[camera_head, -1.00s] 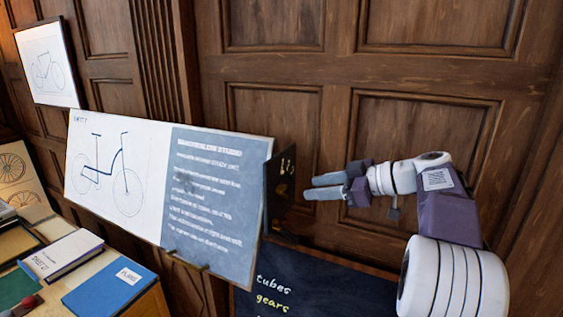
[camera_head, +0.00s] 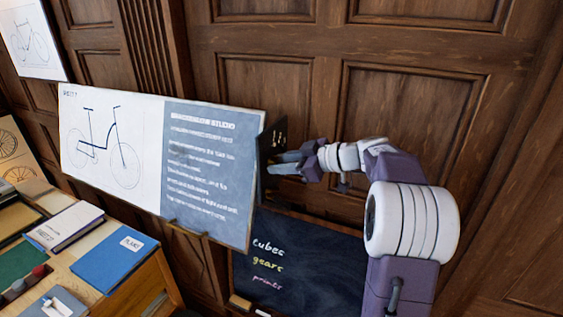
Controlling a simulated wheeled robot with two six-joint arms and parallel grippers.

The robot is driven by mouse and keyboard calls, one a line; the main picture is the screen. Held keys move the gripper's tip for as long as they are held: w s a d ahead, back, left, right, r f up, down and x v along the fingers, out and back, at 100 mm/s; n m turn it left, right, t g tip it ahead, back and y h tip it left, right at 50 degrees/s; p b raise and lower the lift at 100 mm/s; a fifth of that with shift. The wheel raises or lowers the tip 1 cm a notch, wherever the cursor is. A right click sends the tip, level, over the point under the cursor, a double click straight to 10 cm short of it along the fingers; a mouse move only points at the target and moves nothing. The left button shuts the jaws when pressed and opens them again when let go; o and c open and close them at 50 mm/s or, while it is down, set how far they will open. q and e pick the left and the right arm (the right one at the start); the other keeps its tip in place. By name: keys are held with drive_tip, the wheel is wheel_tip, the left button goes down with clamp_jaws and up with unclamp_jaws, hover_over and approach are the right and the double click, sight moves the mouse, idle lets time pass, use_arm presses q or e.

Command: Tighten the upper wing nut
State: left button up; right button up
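The drafting board (camera_head: 208,215) shows a bicycle drawing on its left half and a blue-grey text panel on its right. A dark bracket plate (camera_head: 268,150) stands at the board's right edge. The wing nuts are too small or too hidden to make out on it. My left gripper is not in view.
A chalkboard (camera_head: 290,262) with coloured words stands below the drafting board. A desk with a blue book (camera_head: 115,258) and a white-covered book (camera_head: 64,225) is at the lower left. Dark wood panelling (camera_head: 420,115) closes the back.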

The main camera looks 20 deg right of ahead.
clamp_jaws()
drive_tip(key=shift+d+f, duration=0.1)
drive_tip(key=shift+w+d+f+m+g+y+p, duration=0.1)
drive_tip(key=shift+m+g+y+p, duration=0.6)
drive_tip(key=shift+m+y, duration=1.2)
drive_tip(key=shift+w+d+f+m+g+y+p, duration=0.1)
drive_tip(key=shift+m+g+y+p, duration=0.5)
drive_tip(key=shift+m, duration=2.45)
drive_tip(key=shift+w+d+f+m+g+y+p, duration=0.1)
drive_tip(key=shift+m+g+y+p, duration=0.2)
drive_tip(key=shift+m+y+p, duration=1.6)
drive_tip(key=shift+m+h+b, duration=0.3)
drive_tip(key=shift+m+b, duration=0.35)
drive_tip(key=shift+b, duration=0.2)
